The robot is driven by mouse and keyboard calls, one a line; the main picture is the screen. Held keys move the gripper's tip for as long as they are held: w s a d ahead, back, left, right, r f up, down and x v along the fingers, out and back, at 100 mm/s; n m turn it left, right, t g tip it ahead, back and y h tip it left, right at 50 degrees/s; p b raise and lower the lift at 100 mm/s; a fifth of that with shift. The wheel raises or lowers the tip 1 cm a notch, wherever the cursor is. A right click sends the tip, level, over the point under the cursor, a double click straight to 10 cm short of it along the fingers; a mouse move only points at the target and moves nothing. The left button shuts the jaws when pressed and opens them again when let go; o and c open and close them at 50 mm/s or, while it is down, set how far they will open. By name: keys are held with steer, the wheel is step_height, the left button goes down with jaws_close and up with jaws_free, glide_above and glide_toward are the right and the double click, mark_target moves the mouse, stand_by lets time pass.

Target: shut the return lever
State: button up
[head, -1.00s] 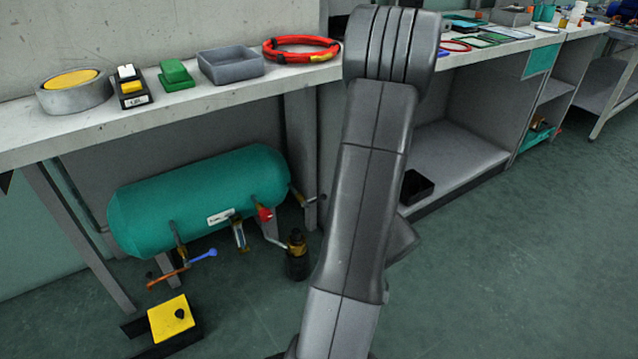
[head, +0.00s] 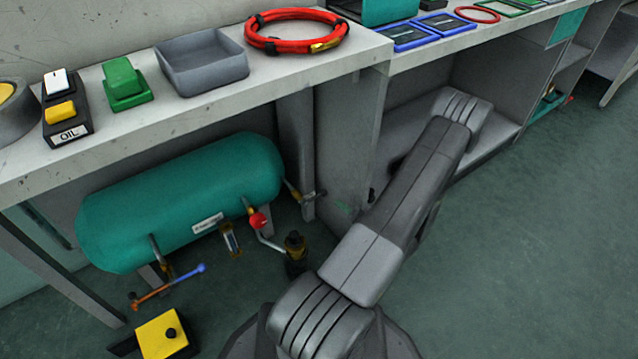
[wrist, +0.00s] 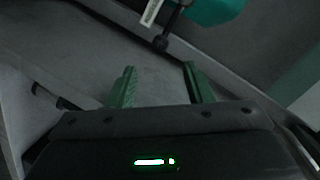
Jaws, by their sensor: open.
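A teal tank (head: 180,200) lies under the bench. Below its left end is a blue handle (head: 188,273) joined to an orange bar. A red ball fitting (head: 258,220) sits on a bent pipe near the tank's right end, and a small brass-and-grey fitting (head: 302,194) is beyond that end. I cannot tell which of these is the return lever. My gripper (wrist: 160,85) shows only in the wrist view, with its green fingers apart and nothing between them. In that view a corner of the tank (wrist: 216,10) and a dark rod (wrist: 170,30) are beyond the fingertips.
A black cylinder with a brass top (head: 296,252) stands on the floor right of the tank. A yellow block (head: 160,340) is at the lower left. The bench top (head: 205,112) overhangs the tank, with a grey tray (head: 202,70) on it. Floor at right is clear.

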mark_target(315, 197)
steer(key=b+x, duration=0.3)
steer(key=x, duration=1)
steer(key=shift+w+a+b, duration=0.2)
steer(key=shift+a+b, duration=0.1)
steer(key=shift+b, duration=0.05)
steer(key=shift+d, duration=0.1)
jaws_close()
